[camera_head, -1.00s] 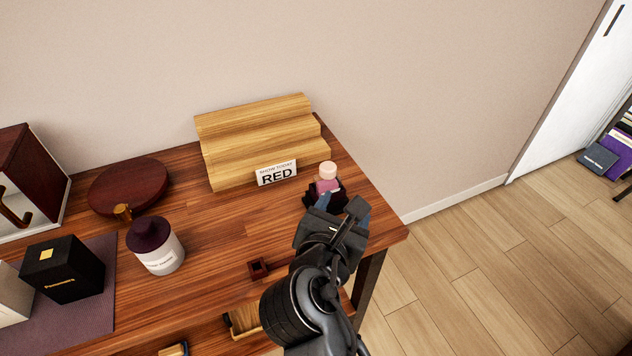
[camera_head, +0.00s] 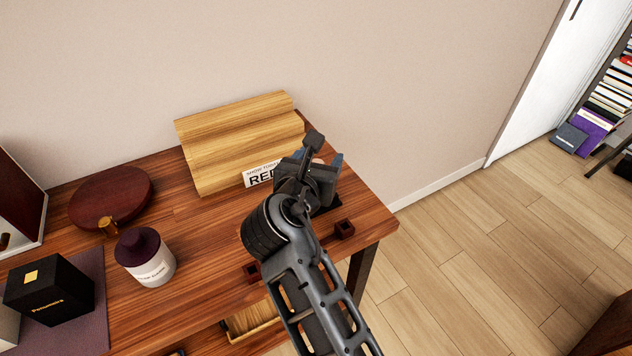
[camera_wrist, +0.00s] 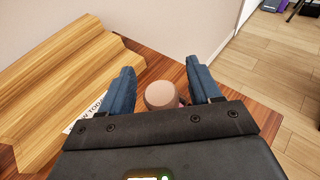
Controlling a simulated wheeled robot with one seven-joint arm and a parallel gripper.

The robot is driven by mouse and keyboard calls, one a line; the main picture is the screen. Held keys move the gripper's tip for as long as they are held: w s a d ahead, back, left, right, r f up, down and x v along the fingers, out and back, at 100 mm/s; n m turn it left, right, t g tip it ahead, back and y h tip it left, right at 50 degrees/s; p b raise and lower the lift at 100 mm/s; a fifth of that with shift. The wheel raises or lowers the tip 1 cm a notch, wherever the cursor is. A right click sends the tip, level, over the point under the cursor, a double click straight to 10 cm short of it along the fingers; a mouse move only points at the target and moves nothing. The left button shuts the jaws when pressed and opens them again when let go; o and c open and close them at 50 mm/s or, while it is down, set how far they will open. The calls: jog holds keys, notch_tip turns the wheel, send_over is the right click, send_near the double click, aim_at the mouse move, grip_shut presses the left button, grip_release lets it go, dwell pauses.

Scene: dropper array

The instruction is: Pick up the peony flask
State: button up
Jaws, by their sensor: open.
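A pink flask with a round pale peach cap (camera_wrist: 161,94) stands between the two blue fingers of my gripper (camera_wrist: 158,70) in the wrist view. Only the cap and a sliver of pink below it show there. In the head view my gripper (camera_head: 318,160) is at the table's right end, beside the stepped wooden stand, and hides the flask. The fingers are apart on either side of the cap, with a visible gap on the left. I cannot tell whether the right finger touches. No label on the flask is readable.
Small dark red holders (camera_head: 344,229) sit near the table's front. A white jar with a dark lid (camera_head: 152,266) and a black box (camera_head: 50,290) stand further left.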

jog(key=shift+c, duration=0.3)
grip_shut()
dwell(0.3)
